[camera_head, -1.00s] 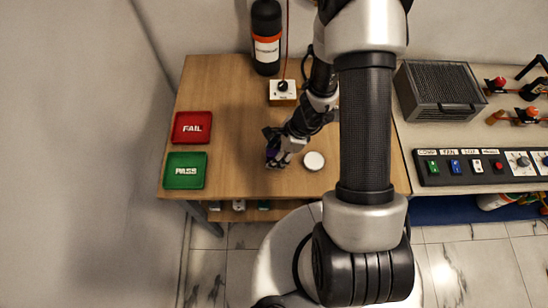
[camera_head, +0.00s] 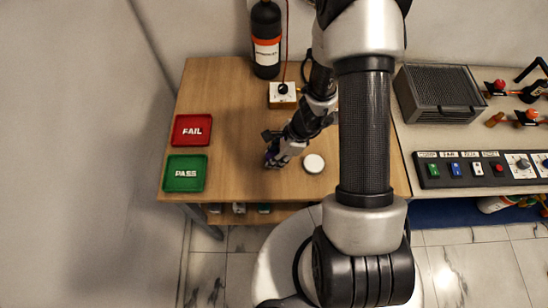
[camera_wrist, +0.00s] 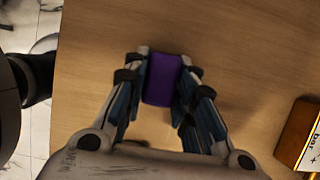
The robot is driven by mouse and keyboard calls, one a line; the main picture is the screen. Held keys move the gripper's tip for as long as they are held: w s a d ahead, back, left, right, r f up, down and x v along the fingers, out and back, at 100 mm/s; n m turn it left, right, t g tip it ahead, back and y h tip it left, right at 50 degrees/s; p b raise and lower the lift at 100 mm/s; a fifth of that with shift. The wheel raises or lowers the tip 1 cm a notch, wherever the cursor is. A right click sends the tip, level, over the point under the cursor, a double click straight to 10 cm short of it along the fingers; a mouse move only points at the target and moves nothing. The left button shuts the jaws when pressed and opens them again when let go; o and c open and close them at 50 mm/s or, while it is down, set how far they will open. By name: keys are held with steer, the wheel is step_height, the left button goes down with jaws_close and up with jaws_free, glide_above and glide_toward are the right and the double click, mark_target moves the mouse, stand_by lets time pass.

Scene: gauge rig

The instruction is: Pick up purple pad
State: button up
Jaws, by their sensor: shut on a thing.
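The purple pad (camera_wrist: 162,80) sits between the two fingers of my gripper (camera_wrist: 161,88) in the wrist view, with a finger against each side. My gripper is shut on it. In the head view my gripper (camera_head: 274,160) is low over the wooden table, left of a white round disc. Only a small dark purple patch of the pad shows there, the rest hidden by the fingers. I cannot tell whether the pad touches the table.
A red FAIL tray (camera_head: 192,130) and a green PASS tray (camera_head: 186,173) lie at the table's left edge. The white disc (camera_head: 314,163) is close to my gripper's right. A dark bottle (camera_head: 266,40) and a small switch box (camera_head: 283,95) stand at the back.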

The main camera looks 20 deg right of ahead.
step_height(320, 180, up, 20)
steer(key=p, duration=0.9)
steer(key=shift+p, duration=0.35)
steer(key=o, duration=0.4)
steer(key=shift+c, duration=1.4)
